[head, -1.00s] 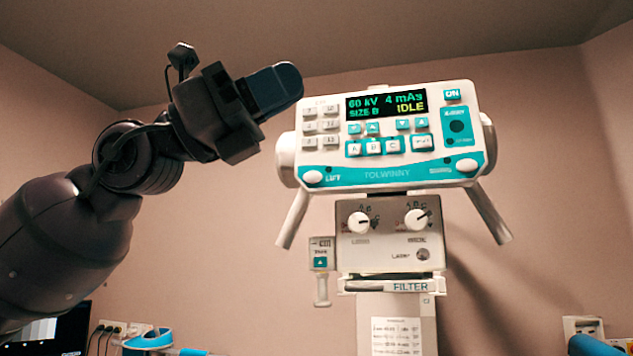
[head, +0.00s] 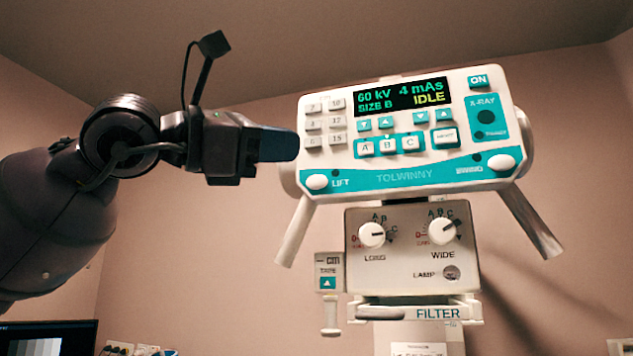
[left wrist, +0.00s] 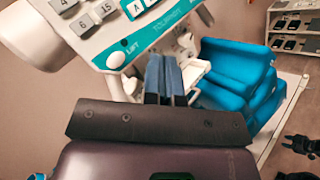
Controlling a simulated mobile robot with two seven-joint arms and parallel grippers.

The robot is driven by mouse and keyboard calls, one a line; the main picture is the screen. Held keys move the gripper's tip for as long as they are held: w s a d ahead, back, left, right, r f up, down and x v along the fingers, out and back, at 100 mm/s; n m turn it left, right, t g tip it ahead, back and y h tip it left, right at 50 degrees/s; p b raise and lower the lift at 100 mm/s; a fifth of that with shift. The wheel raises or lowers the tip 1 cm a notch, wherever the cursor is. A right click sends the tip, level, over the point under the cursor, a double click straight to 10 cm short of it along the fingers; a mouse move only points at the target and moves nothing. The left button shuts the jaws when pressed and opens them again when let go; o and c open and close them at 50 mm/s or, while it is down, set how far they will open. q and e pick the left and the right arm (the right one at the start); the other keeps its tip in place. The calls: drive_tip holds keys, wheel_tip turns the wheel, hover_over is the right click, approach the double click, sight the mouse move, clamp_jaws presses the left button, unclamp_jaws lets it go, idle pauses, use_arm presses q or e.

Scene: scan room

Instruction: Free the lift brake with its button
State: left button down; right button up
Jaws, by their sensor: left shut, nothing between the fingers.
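The X-ray head's control panel (head: 400,110) faces me, and its display reads 60 kV, 4 mAs, SIZE B, IDLE. The LIFT button (head: 317,182) is a white oval knob at the panel's lower left; it also shows in the left wrist view (left wrist: 115,60). A matching white knob (head: 502,163) is at the lower right. My left gripper (head: 296,145) is shut and empty, its blue fingertips at the panel's left edge, above the LIFT button in the picture. In the left wrist view its fingers (left wrist: 168,72) lie to the right of the button, with no contact visible.
Below the panel is a collimator box (head: 412,245) with two dials, with a tape unit (head: 329,290) at its left. Slanting handles (head: 294,230) hang at both sides. The left wrist view shows a blue chair (left wrist: 235,80) and a shelf (left wrist: 295,35) behind.

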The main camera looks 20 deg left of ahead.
sight(317, 182)
use_arm(q)
drive_tip(key=shift+w+d+p, duration=0.15)
drive_tip(key=shift+w+p, duration=0.9)
drive_tip(key=shift+w, duration=3.3)
use_arm(e)
drive_tip(key=r, duration=0.3)
drive_tip(key=shift+w, duration=0.3)
drive_tip(key=shift+w, duration=0.25)
drive_tip(key=shift+w+r, duration=0.3)
drive_tip(key=shift+s+f, duration=0.1)
drive_tip(key=shift+s, duration=0.1)
drive_tip(key=shift+s+f, duration=0.25)
drive_tip(key=shift+s, duration=0.1)
drive_tip(key=shift+w, duration=0.15)
